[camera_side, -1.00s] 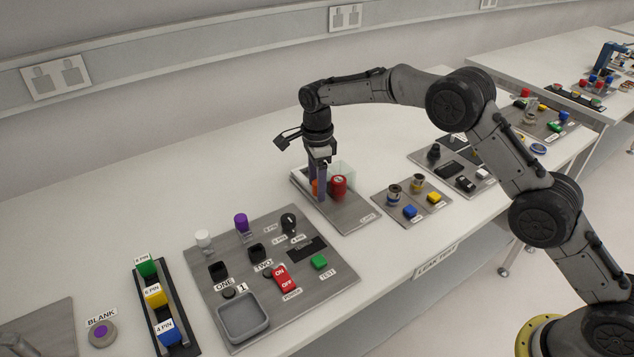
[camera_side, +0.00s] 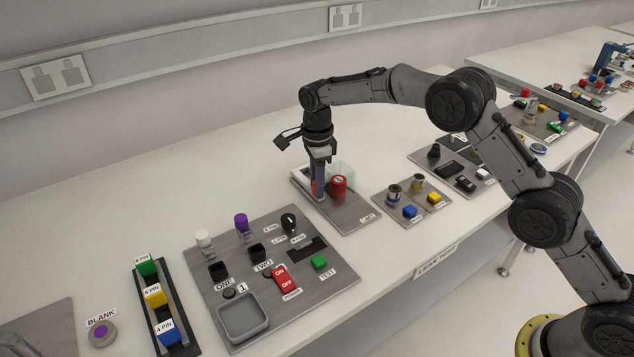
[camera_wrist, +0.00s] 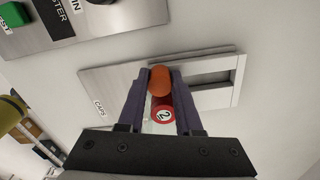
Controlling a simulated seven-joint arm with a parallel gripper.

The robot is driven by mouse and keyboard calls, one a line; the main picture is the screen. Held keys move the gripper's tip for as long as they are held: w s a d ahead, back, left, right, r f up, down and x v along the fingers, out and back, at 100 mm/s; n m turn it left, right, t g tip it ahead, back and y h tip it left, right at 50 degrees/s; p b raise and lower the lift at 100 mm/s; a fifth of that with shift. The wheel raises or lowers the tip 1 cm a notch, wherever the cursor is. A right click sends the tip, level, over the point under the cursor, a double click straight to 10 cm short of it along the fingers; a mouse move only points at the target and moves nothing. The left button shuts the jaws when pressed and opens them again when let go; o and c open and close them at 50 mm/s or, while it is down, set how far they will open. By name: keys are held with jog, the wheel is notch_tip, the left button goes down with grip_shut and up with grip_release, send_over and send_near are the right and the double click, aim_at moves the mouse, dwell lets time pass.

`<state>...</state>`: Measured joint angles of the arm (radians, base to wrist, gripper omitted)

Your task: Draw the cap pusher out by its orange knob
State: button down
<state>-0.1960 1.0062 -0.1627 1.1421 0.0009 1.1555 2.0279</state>
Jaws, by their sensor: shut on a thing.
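The orange knob (camera_wrist: 160,80) of the cap pusher shows between my fingertips in the wrist view. In the side view a sliver of the orange knob (camera_side: 314,187) shows beside the fingers, at the left part of the caps plate (camera_side: 352,219). My gripper (camera_side: 318,192) points straight down and is shut on the knob; it also shows in the wrist view (camera_wrist: 161,76). A red cap (camera_side: 338,187) marked 2 stands right of the fingers, and it also shows in the wrist view (camera_wrist: 163,115). The pusher's body is mostly hidden.
A clear block (camera_side: 345,172) stands behind the red cap. The test panel (camera_side: 330,285) with switches and a grey tray lies to the front left. A plate with small parts (camera_side: 425,204) lies to the right. Bare white bench lies behind and to the left.

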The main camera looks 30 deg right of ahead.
dwell(0.8)
jog(key=shift+s, duration=4)
jog(key=c, duration=0.6)
grip_release()
jog(key=shift+r, duration=0.1)
jog(key=shift+w+r, duration=0.1)
jog(key=shift+r, duration=0.25)
notch_tip(320, 180, up, 13)
